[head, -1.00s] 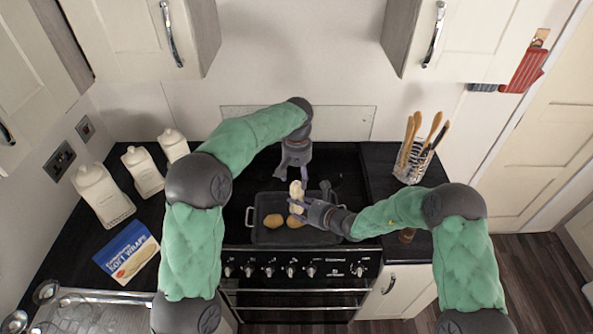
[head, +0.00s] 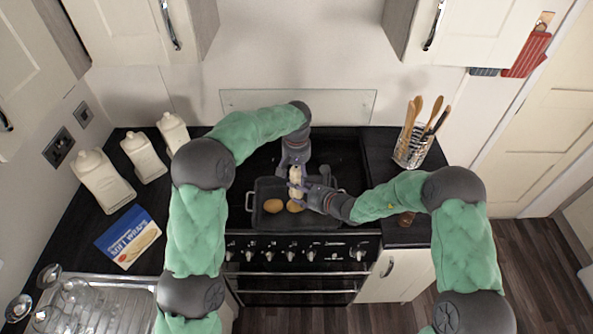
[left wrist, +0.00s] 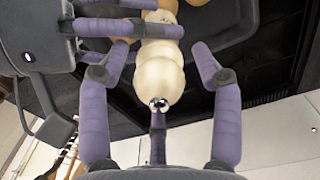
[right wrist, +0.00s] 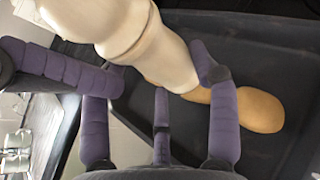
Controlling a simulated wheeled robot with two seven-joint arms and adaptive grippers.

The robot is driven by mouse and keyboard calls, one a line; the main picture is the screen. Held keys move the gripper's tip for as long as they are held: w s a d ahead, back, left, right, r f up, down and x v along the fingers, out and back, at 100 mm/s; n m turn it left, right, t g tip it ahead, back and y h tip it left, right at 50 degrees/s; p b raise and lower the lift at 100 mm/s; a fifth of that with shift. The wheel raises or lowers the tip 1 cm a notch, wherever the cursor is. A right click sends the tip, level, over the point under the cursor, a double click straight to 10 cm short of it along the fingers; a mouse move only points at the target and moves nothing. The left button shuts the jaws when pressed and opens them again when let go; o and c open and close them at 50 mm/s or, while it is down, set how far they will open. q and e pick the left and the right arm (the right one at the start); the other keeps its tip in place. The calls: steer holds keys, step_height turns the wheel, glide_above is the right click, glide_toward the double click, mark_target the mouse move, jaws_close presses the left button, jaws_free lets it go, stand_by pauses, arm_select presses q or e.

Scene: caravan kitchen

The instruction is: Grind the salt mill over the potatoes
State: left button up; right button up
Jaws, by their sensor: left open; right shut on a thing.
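The salt mill (head: 295,174) is cream-coloured with a rounded top and stands over the dark roasting tray (head: 260,222) on the stove. My right gripper (head: 303,189) is shut on the mill's body. The mill fills the top of the right wrist view (right wrist: 150,45). My left gripper (head: 294,163) is open above the mill, and the left wrist view shows its fingers spread around the mill's top (left wrist: 160,75). Potatoes lie in the tray: one (head: 273,206) at the left, another (head: 295,206) partly hidden below the mill and right gripper.
A utensil holder (head: 411,147) stands on the right counter. A glass panel (head: 240,100) is on the back wall. Upper cupboards hang on both sides.

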arm_select(q)
steer(key=c, duration=0.9)
steer(key=n, duration=1.2)
steer(key=shift+n, duration=0.3)
steer(key=o, duration=0.9)
